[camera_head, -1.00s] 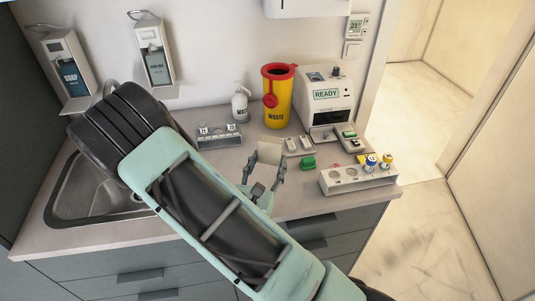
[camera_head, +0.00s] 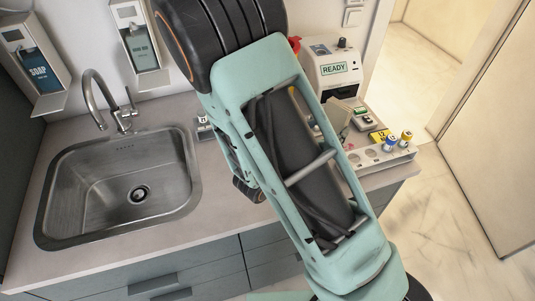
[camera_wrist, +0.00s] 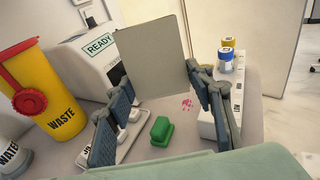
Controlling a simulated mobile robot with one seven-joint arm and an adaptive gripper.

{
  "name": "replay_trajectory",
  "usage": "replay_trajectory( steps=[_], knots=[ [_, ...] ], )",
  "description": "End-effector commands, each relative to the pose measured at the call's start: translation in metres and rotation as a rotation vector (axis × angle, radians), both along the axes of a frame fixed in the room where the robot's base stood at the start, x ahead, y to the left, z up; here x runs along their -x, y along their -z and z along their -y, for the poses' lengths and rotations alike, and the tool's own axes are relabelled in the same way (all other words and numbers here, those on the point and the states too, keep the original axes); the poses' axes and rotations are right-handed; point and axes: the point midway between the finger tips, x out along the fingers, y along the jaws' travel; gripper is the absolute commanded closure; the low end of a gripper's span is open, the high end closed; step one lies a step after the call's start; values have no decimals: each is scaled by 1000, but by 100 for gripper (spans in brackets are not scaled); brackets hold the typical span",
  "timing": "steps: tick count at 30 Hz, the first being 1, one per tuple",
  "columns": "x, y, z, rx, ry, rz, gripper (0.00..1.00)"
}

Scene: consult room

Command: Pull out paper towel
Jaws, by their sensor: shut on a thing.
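A flat, pale grey-beige paper towel (camera_wrist: 152,52) stands upright between my fingers in the wrist view, held above the counter (camera_wrist: 190,140). My gripper (camera_wrist: 161,82) is shut on it, one finger at each side of its lower edge. In the head view a pale edge of the paper towel (camera_head: 341,116) shows just right of my arm; my gripper is mostly hidden behind the arm. Pink-red spots (camera_wrist: 187,103) mark the counter just beyond the fingers. The towel dispenser is not in view.
A yellow waste bin (camera_wrist: 42,88) stands left in the wrist view, beside the analyser labelled READY (camera_head: 333,69). A green block (camera_wrist: 162,130) is near my fingers. A white rack (camera_head: 382,155) holds capped vials (camera_head: 391,143) at right. The sink (camera_head: 120,185) is left.

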Motion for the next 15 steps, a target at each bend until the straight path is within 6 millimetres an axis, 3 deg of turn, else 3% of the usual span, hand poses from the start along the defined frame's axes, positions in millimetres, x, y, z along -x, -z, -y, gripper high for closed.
replay_trajectory(
  steps=[7,15],
  knots=[
    [32,-1,38,-181,371,-103,67],
    [72,15,49,-452,779,-166,67]
  ],
)
